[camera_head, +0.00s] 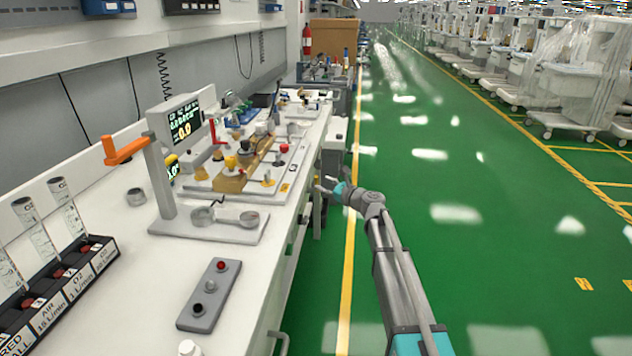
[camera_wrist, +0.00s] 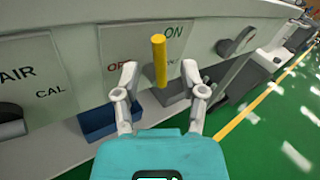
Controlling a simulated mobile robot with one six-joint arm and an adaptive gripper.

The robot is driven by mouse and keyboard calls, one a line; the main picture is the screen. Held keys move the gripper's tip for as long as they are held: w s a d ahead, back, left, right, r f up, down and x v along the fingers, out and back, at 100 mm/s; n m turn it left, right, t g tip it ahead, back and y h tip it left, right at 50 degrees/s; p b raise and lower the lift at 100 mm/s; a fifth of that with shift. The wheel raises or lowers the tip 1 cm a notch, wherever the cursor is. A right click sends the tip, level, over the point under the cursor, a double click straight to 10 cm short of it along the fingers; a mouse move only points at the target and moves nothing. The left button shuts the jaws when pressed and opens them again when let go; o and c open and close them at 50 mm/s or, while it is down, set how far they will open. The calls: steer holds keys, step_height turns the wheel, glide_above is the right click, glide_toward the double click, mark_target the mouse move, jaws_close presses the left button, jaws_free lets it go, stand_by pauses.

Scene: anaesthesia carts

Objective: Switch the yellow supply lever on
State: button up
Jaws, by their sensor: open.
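The yellow supply lever (camera_wrist: 160,62) shows in the wrist view as a short rod, roughly upright in the picture. It stands in front of a pale panel (camera_wrist: 142,48) with a green ON label and a partly hidden red label on its left. My gripper (camera_wrist: 159,70) is open, with one finger on each side of the lever and visible gaps to it. In the head view my gripper (camera_head: 329,188) is beside the bench's aisle side. I cannot make out the lever clearly there. The lever's lower end and mount are hard to tell.
The white bench (camera_head: 235,262) runs along the left, with a display stand (camera_head: 165,180) and a grey button box (camera_head: 210,294) on top. A grey knob (camera_wrist: 237,42) sits on the panel right of the lever. The green aisle floor (camera_head: 460,230) is clear on the right.

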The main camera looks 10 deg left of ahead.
mark_target(317, 180)
steer(key=shift+x, duration=1.95)
steer(key=shift+c, duration=0.2)
jaws_close()
